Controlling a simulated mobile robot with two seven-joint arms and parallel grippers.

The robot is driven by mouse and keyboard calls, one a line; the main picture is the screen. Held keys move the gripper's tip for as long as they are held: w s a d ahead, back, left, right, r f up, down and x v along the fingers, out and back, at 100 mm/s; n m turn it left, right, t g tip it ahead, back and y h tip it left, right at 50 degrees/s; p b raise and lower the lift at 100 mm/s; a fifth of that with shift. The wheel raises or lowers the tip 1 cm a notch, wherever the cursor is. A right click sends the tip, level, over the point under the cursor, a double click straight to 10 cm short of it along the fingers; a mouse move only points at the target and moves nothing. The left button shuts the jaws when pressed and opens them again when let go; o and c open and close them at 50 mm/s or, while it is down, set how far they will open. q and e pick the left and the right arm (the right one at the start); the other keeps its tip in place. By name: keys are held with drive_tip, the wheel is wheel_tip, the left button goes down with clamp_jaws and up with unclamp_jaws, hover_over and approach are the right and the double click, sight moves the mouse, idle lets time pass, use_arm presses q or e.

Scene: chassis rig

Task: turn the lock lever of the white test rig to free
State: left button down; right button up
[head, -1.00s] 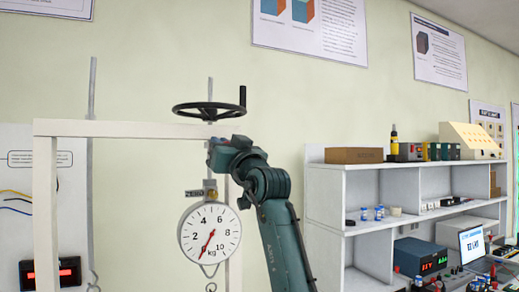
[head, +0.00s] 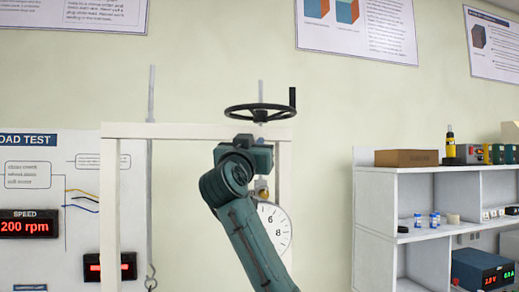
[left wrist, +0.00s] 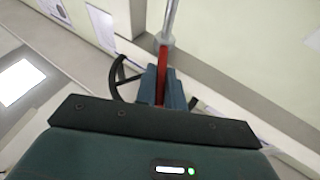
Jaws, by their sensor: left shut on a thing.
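The white test rig (head: 180,131) is a frame with a black handwheel (head: 260,113) on a spindle above its crossbeam. My left gripper (head: 254,150) is at the crossbeam, just below the handwheel; its own wrist hides the fingertips in the head view. In the left wrist view its fingers (left wrist: 162,92) are shut on a red lever (left wrist: 161,72), which appears to be the lock lever, beside the spindle's grey collar (left wrist: 163,40). The lever's exact setting cannot be read. A round dial scale (head: 276,224) hangs below, partly hidden by my arm. My right gripper is not in view.
A black curved handwheel rim (left wrist: 117,80) is close to the left of my fingers in the wrist view. A grey rod with a hook (head: 150,200) hangs at the rig's left. A white shelf (head: 385,215) stands at the right.

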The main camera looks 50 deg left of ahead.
use_arm(q)
drive_tip(key=shift+s+a+f+m+t+h, duration=0.1)
drive_tip(key=shift+a+m+t+h, duration=0.1)
drive_tip(key=shift+m+t+h, duration=0.35)
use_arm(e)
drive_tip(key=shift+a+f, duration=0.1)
use_arm(q)
drive_tip(key=c, duration=1.8)
unclamp_jaws()
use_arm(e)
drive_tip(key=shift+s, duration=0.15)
use_arm(q)
drive_tip(key=shift+o, duration=0.2)
drive_tip(key=shift+s, duration=0.1)
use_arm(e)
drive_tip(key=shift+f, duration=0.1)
use_arm(q)
drive_tip(key=shift+s+d+f+b, duration=0.15)
drive_tip(key=shift+s+d+b, duration=0.05)
drive_tip(key=shift+b, duration=0.1)
drive_tip(key=b+v, duration=0.3)
drive_tip(key=v, duration=0.9)
drive_tip(key=shift+s, duration=0.25)
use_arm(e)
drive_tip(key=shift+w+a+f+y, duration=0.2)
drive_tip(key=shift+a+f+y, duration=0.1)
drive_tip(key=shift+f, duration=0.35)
use_arm(q)
drive_tip(key=shift+d, duration=0.1)
